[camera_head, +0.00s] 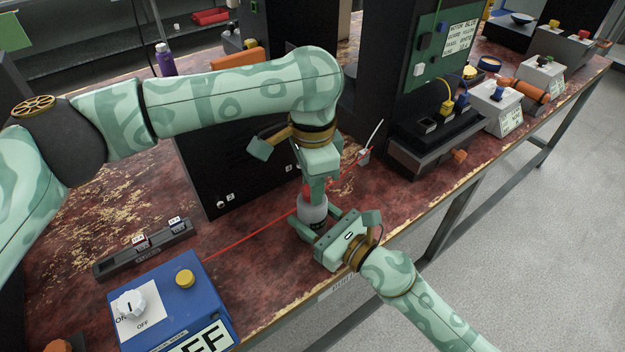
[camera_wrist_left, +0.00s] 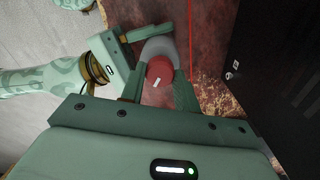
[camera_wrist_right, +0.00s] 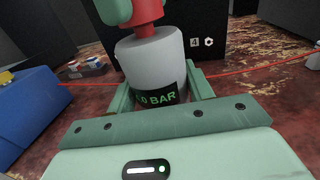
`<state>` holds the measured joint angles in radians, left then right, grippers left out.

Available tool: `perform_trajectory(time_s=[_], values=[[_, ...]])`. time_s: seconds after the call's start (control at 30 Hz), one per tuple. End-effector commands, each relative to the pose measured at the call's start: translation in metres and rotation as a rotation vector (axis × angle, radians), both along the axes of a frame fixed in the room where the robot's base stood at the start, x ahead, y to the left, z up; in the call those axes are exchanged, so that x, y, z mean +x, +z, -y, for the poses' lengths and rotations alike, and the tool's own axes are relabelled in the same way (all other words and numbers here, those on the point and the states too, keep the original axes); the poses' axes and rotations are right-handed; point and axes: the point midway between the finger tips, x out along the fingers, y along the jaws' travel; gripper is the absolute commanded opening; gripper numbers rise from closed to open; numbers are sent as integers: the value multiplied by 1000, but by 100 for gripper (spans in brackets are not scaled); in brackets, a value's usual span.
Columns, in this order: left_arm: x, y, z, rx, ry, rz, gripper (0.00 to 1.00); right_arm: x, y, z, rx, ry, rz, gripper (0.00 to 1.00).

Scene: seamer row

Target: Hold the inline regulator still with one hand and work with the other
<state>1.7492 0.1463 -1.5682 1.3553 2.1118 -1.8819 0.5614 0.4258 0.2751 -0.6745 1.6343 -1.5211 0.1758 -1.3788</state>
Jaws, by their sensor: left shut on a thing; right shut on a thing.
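The inline regulator has a pale grey cylindrical body (camera_head: 314,210) with a red knob (camera_head: 306,190) on top. It stands upright over the bench. My left gripper (camera_head: 312,188) comes down from above and is shut on the red knob, which also shows between its fingers in the left wrist view (camera_wrist_left: 158,82). My right gripper (camera_head: 322,230) is shut around the grey body from the front, low down. In the right wrist view the body (camera_wrist_right: 152,58) carries a dark display (camera_wrist_right: 160,95) with green figures ending in "0 BAR"; the first figure is partly hidden.
A thin red line (camera_head: 247,238) runs along the bench to both sides of the regulator. A blue box (camera_head: 170,305) with a white dial and yellow button stands front left. A black slotted rack (camera_head: 145,248) lies behind it. A dark panel (camera_head: 232,165) stands close behind the regulator.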

Motion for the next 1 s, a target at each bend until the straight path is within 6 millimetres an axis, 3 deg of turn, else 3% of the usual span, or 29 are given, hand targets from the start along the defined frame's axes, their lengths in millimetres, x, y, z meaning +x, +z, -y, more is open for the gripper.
perform_trajectory(time_s=[0.4, 0.97, 1.0], values=[[1, 1, -1, 1, -202, 3, 8, 0, -1, 1, -1, -1, -2, 25], [1, 1, -1, 2, -234, 5, 8, 0, -1, 1, -1, 0, -3, 25], [1, 1, -1, 2, -234, 5, 34, 0, -1, 1, -1, 0, -3, 25]])
